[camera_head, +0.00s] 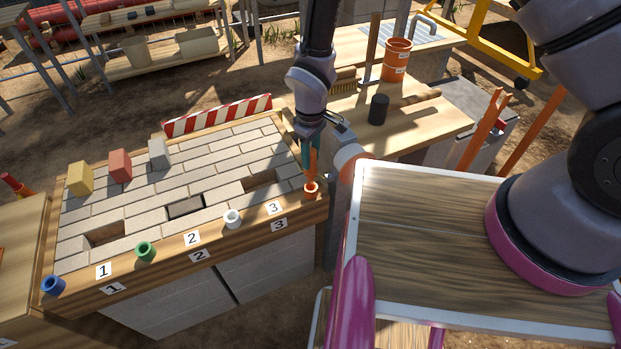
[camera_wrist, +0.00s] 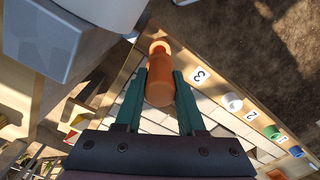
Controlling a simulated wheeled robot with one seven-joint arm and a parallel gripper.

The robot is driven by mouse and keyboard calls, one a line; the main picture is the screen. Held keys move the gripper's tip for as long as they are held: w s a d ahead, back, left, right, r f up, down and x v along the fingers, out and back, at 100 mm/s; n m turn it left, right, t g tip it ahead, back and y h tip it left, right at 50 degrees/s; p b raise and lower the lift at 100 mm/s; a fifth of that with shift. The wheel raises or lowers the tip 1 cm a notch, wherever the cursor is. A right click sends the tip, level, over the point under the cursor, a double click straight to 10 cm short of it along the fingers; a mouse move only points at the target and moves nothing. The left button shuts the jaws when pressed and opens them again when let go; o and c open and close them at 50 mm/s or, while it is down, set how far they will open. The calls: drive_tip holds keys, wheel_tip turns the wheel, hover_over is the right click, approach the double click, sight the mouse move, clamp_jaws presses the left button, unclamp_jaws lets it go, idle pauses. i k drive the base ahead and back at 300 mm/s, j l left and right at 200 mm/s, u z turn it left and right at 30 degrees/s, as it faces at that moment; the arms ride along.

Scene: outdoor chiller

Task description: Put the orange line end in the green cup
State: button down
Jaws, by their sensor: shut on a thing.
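My gripper (camera_head: 308,158) points down at the right front corner of the brick-topped bench. Its teal fingers are shut on the orange line end (camera_wrist: 160,88), which also shows as a thin upright orange piece in the head view (camera_head: 314,160). An orange cup (camera_head: 311,189) is directly below it; it also shows beyond the line end in the wrist view (camera_wrist: 160,46). I cannot tell whether the tip is inside that cup or just above it. The green cup (camera_head: 145,251) is on the bench's front ledge, left of the gripper, and shows small in the wrist view (camera_wrist: 271,132).
A white cup (camera_head: 232,218) and a blue cup (camera_head: 53,286) share the front ledge with number labels. Yellow (camera_head: 80,179), red (camera_head: 120,166) and grey (camera_head: 159,154) blocks stand at the back left. A striped barrier (camera_head: 217,115) edges the back. The bench middle is flat with some recesses.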

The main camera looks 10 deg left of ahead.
sight(147, 254)
drive_tip(key=k+j, duration=0.15)
drive_tip(key=j, duration=0.2)
drive_tip(key=k+j, duration=0.15)
drive_tip(key=j, duration=0.25)
drive_tip(key=k+j+u, duration=0.1)
drive_tip(key=j, duration=0.25)
drive_tip(key=k+j, duration=0.15)
drive_tip(key=j, duration=0.25)
drive_tip(key=k+j, duration=0.15)
drive_tip(key=j, duration=0.2)
